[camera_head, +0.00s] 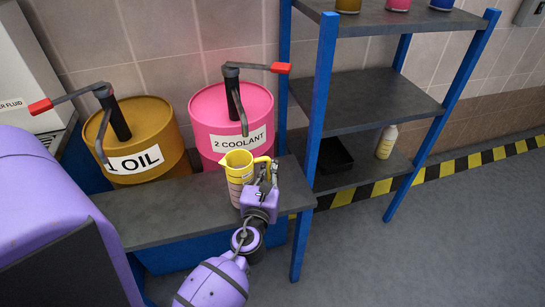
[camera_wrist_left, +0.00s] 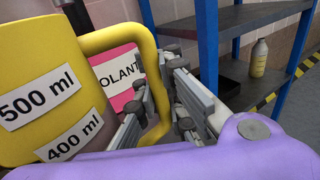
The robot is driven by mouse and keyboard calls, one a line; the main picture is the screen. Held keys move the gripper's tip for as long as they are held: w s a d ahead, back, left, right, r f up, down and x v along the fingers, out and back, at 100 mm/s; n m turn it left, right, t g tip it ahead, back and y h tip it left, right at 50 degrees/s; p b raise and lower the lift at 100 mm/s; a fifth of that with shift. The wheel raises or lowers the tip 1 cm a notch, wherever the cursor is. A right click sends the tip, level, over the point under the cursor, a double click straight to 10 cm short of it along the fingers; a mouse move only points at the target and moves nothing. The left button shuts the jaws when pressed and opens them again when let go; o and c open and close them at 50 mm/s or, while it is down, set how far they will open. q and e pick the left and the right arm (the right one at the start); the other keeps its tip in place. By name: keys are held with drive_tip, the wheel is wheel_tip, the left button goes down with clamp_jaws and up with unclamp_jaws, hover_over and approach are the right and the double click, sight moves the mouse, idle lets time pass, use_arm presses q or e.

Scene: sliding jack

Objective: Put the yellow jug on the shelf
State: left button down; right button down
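The yellow jug (camera_head: 236,178), with volume labels, stands upright on the grey bench (camera_head: 165,215) in front of the pink coolant drum. In the left wrist view the jug (camera_wrist_left: 40,60) fills the left side, its handle (camera_wrist_left: 128,33) curving toward my fingers. My left gripper (camera_head: 266,170) is at the jug's handle side. In the left wrist view its fingers (camera_wrist_left: 160,90) lie on either side of the handle; whether they press on it I cannot tell. The shelf (camera_head: 370,100) is a grey rack with blue posts to the right. My right gripper is out of view.
A pink coolant drum (camera_head: 215,115) and an ochre oil drum (camera_head: 150,165), both with red-handled pumps, stand behind the bench. The shelf's middle board is bare. Its lower board holds a black tray (camera_head: 335,155) and a pale bottle (camera_head: 386,142). Small cans (camera_head: 397,5) stand on top.

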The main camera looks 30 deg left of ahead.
use_arm(q)
drive_tip(key=w+a+f, duration=0.1)
drive_tip(key=w, duration=0.1)
drive_tip(key=w+a+f+b, duration=0.1)
drive_tip(key=w, duration=0.1)
drive_tip(key=w+f+b, duration=0.1)
drive_tip(key=w+f, duration=0.1)
drive_tip(key=w, duration=0.1)
drive_tip(key=shift+a, duration=0.4)
drive_tip(key=shift+r, duration=0.35)
drive_tip(key=shift+f, duration=0.3)
drive_tip(key=c, duration=1.8)
unclamp_jaws()
drive_tip(key=shift+c, duration=0.2)
drive_tip(key=shift+s, duration=0.1)
